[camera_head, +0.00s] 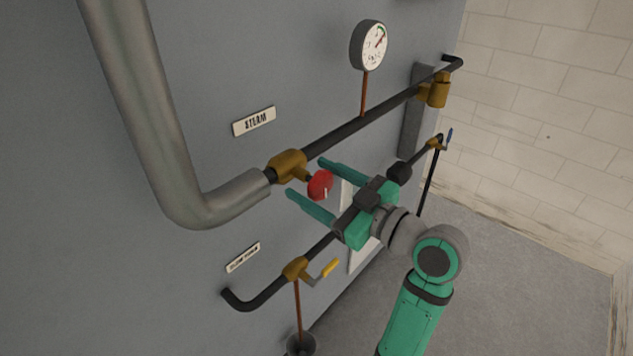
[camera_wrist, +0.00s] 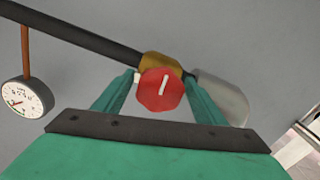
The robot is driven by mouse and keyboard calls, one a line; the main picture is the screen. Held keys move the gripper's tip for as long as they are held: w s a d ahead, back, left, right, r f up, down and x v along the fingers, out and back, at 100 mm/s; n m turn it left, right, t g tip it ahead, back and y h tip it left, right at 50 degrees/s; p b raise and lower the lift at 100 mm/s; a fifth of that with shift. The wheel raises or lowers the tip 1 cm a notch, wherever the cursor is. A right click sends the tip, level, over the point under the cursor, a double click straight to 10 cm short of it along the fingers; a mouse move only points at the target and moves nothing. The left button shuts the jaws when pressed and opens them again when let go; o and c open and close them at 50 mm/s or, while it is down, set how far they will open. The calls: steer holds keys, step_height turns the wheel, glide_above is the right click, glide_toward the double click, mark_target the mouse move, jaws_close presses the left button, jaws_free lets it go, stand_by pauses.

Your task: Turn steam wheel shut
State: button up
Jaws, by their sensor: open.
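The steam wheel is a small red knob (camera_head: 320,185) with a white mark, on a brass valve (camera_head: 288,166) in the dark upper pipe. The "STEAM" label (camera_head: 254,121) is on the wall above it. My gripper (camera_head: 306,184) is open, with one green finger on each side of the red wheel. In the wrist view the red wheel (camera_wrist: 161,89) sits between the two fingers, its white mark near upright and slightly tilted. I cannot tell whether the fingers touch it.
A thick grey pipe (camera_head: 139,104) bends down at the left of the valve. A pressure gauge (camera_head: 369,45) stands above the pipe. A lower pipe has a valve with a yellow lever (camera_head: 331,268). A blue-handled valve (camera_head: 449,136) is at the right. Open floor lies at the right.

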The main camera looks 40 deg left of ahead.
steer(key=c, duration=1)
steer(key=shift+m, duration=0.3)
